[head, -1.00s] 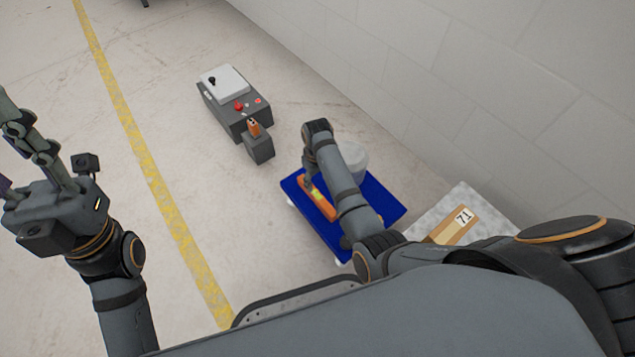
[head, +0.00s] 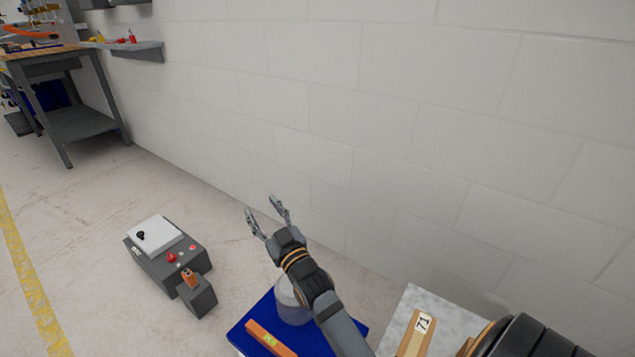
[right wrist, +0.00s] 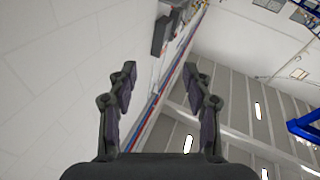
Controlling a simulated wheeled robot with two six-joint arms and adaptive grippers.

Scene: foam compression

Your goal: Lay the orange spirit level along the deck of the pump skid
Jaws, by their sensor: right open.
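The orange spirit level (head: 268,340) has a small yellow-green patch. It lies on a blue platform (head: 252,319) at the bottom of the head view, and its near end is cut off by the frame edge. A grey-white cylinder (head: 293,303) stands on the same platform, partly behind my right forearm. I take this blue platform to be the pump skid's deck, but cannot be sure. My right gripper (head: 260,204) is raised beyond the platform, open and empty, clear of the level. Its spread fingers also show in the right wrist view (right wrist: 159,66). My left gripper is out of view.
A dark grey box with a white top (head: 165,251) stands on the floor to the left. A pale slab (head: 436,307) with a cardboard box marked 71 (head: 414,338) is at right. A wall (head: 400,130) runs behind. A workbench (head: 75,123) stands far left.

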